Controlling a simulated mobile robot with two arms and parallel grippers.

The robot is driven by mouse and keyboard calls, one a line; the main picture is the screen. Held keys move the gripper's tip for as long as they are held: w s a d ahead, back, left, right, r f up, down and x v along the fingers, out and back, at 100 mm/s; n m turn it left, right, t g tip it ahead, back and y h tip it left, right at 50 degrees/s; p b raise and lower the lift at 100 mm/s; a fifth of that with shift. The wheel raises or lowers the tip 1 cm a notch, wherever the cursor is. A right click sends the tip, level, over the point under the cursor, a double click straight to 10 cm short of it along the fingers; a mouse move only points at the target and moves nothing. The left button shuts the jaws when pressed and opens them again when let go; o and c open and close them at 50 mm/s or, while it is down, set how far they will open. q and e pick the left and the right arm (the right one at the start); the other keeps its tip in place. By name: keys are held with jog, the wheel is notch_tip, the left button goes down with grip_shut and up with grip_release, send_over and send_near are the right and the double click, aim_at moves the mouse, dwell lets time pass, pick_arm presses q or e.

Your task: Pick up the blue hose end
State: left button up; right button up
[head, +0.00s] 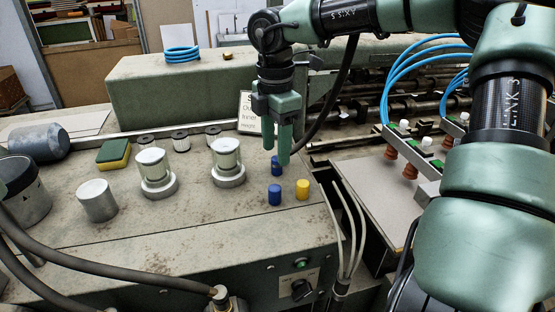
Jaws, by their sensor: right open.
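Two small blue cylinders stand on the green-grey machine top, a rear one (276,168) and a front one (274,194). They may be hose ends; I cannot tell which is the task's. My right gripper (276,156) points down with its fingers apart and empty. Its fingertips appear just above and behind the rear blue cylinder; whether they touch it cannot be told. Blue hoses (412,62) curve down to the suction-cup bar at the right. My left gripper is not in view.
A yellow cylinder (302,189) stands beside the front blue one. Two glass oil cups (228,162) (155,172), a sponge (114,153) and a metal cylinder (97,200) stand to the left. A sign (247,113) is behind the gripper. The front middle of the top is clear.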

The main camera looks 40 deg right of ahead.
aim_at(276, 169)
jog(key=f, duration=0.1)
jog(key=p, duration=0.1)
jog(key=f, duration=0.1)
jog(key=shift+w+d+f+p, duration=0.25)
jog(key=shift+d+f+p, duration=0.05)
jog(key=shift+d+p, duration=0.05)
jog(key=shift+w+d+f, duration=0.1)
jog(key=shift+d+f, duration=0.1)
jog(key=shift+f, duration=0.4)
jog(key=shift+w+d+f, duration=0.1)
jog(key=shift+d+f, duration=0.1)
jog(key=shift+f, duration=0.35)
jog(key=shift+s+a, duration=0.1)
jog(key=shift+a, duration=0.05)
jog(key=shift+a+r, duration=0.1)
jog(key=shift+r, duration=0.05)
jog(key=shift+c, duration=0.6)
jog(key=c, duration=0.5)
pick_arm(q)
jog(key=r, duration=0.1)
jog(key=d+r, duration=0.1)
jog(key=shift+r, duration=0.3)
pick_arm(e)
grip_shut()
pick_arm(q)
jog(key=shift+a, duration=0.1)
